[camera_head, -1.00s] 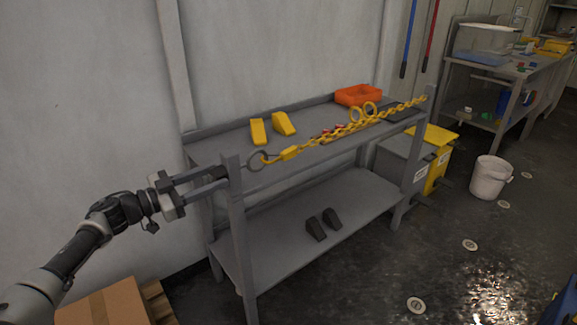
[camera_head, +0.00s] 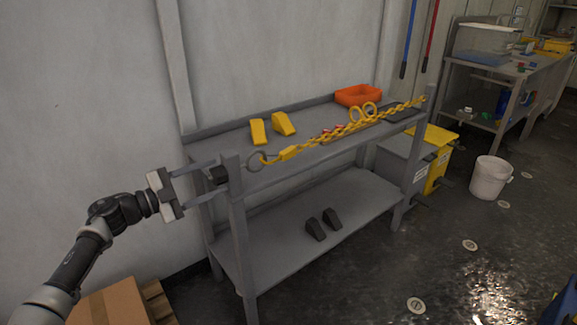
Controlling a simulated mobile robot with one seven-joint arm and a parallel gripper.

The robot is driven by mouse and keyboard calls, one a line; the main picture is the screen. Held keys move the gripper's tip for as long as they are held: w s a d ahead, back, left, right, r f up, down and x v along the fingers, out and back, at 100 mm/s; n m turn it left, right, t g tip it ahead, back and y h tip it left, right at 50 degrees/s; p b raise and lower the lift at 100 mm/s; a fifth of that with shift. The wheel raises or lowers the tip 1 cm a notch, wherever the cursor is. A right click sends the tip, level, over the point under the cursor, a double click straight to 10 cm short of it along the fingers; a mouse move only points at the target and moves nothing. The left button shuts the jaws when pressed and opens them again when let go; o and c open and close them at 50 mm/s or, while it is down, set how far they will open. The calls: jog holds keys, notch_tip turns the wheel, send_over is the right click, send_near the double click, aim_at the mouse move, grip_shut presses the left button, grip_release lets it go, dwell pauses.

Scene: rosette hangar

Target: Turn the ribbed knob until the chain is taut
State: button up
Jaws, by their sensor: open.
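A dark knob (camera_head: 218,175) sticks out from the left side of the bench's front-left post; its ribs are too small to make out. My gripper (camera_head: 205,180) is open, with one finger above and behind the knob and the other below and in front. I cannot tell whether either finger touches it. A yellow chain (camera_head: 335,134) runs from a grey ring (camera_head: 255,161) near that post to the far right post. It looks nearly straight, with little sag.
The grey bench (camera_head: 185,145) holds yellow wedges (camera_head: 284,124), an orange bin (camera_head: 358,95) and yellow rings. Dark wedges (camera_head: 324,223) lie on its lower shelf. A cardboard box (camera_head: 110,305) stands below my arm. A white bucket (camera_head: 490,175) stands on the floor at right.

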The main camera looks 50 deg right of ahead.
jog(key=v, duration=0.6)
jog(key=shift+a, duration=0.35)
jog(key=shift+w, duration=0.1)
dwell(0.4)
